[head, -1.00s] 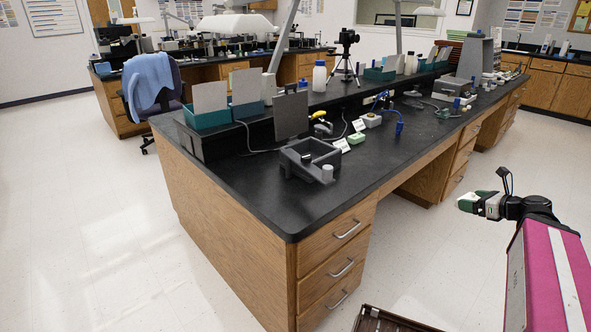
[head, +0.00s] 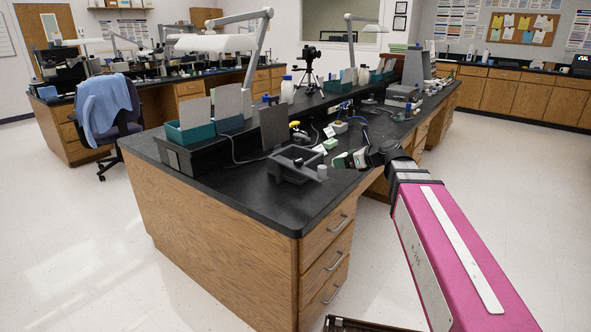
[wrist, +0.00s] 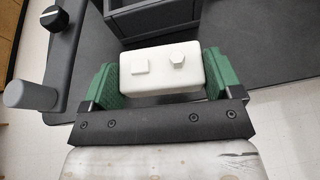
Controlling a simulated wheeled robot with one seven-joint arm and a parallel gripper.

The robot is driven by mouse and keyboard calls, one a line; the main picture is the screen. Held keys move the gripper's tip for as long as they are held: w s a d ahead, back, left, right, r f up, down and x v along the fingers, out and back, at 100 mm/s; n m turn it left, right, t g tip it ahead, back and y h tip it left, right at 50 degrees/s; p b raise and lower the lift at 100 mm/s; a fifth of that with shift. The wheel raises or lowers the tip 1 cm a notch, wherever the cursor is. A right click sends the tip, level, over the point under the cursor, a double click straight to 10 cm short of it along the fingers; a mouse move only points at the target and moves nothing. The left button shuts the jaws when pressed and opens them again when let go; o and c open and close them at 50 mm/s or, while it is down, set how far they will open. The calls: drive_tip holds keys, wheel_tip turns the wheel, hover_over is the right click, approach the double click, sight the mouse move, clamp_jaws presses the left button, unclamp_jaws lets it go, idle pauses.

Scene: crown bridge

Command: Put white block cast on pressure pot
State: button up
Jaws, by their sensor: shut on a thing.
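The white block cast (wrist: 150,82) is a rounded white block with two small raised shapes on its top face. My gripper (wrist: 160,70) is shut on it, with a green finger pad at each end. In the head view my gripper (head: 350,159) is at the front edge of the black bench, right of a dark grey box-like apparatus (head: 288,172) that may be the pressure pot. In the wrist view the apparatus (wrist: 155,18) lies just beyond the cast, with an open recess, an arm, a black knob and a grey cylinder (wrist: 28,95) to the left.
The black bench top (head: 230,190) is clear at its near left corner. A dark upright panel (head: 273,127) and teal boxes (head: 205,130) stand behind the apparatus. Small items, including a white card, lie behind my gripper. A drawer front (head: 328,240) is below the edge.

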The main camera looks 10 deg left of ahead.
drive_tip(key=s+a+r, duration=0.1)
drive_tip(key=a+r, duration=0.2)
drive_tip(key=a, duration=0.3)
drive_tip(key=s+a+r+n, duration=0.1)
drive_tip(key=a+r, duration=0.2)
drive_tip(key=a, duration=0.4)
drive_tip(key=s+a+r, duration=0.1)
drive_tip(key=a+r, duration=0.3)
drive_tip(key=a, duration=0.2)
drive_tip(key=shift+g+y, duration=0.4)
drive_tip(key=shift+w+f, duration=5.55)
drive_tip(key=shift+f, duration=0.05)
drive_tip(key=shift+s+f, duration=0.1)
drive_tip(key=shift+f, duration=0.55)
drive_tip(key=o, duration=0.8)
drive_tip(key=shift+f, duration=0.1)
drive_tip(key=shift+r, duration=0.2)
drive_tip(key=r+v, duration=0.1)
drive_tip(key=v, duration=1.1)
drive_tip(key=shift+r, duration=0.15)
drive_tip(key=shift+a, duration=0.1)
